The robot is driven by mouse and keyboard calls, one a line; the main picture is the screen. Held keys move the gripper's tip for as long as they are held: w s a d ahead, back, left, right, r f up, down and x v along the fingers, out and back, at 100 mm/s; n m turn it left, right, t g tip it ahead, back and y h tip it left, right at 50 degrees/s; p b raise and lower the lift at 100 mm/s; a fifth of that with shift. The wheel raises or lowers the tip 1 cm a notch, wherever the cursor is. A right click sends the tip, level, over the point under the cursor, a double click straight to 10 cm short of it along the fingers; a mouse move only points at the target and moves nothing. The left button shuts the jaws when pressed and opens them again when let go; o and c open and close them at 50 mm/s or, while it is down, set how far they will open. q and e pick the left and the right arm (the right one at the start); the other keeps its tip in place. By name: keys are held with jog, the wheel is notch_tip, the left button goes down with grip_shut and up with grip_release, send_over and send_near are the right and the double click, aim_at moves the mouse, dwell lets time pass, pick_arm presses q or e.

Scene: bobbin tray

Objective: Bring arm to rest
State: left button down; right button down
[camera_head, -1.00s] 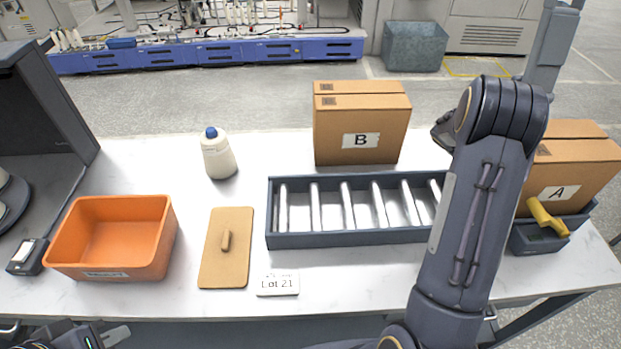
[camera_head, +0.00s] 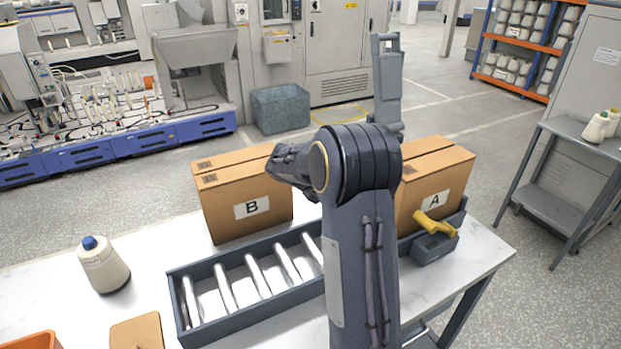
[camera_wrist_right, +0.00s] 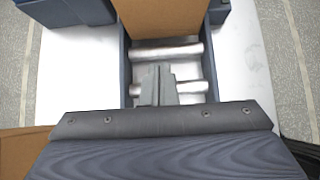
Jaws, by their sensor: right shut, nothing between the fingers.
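My right arm (camera_head: 360,220) is raised and bent in the middle of the head view, and it hides its own gripper there. In the right wrist view my right gripper (camera_wrist_right: 158,72) has its fingers together with nothing between them. It is above the roller tray (camera_wrist_right: 124,60), whose metal rollers show around the fingers. The same roller tray (camera_head: 175,290) lies on the table in the head view, partly behind my arm. My left gripper is out of view.
Box B (camera_head: 225,200) stands behind the tray. Bare table (camera_head: 485,250) shows at right.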

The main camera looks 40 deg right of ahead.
jog(key=s+a+r+m+t+y, duration=0.1)
jog(key=s+a+m+t+y, duration=0.3)
jog(key=a, duration=1.3)
jog(key=s+a+r+m+t+y, duration=0.2)
jog(key=s+a+m+t+y, duration=0.2)
jog(key=s+a+m+y, duration=0.4)
jog(key=s+a+m, duration=0.4)
jog(key=s+a, duration=0.2)
jog(key=a, duration=0.3)
jog(key=shift+a, duration=0.2)
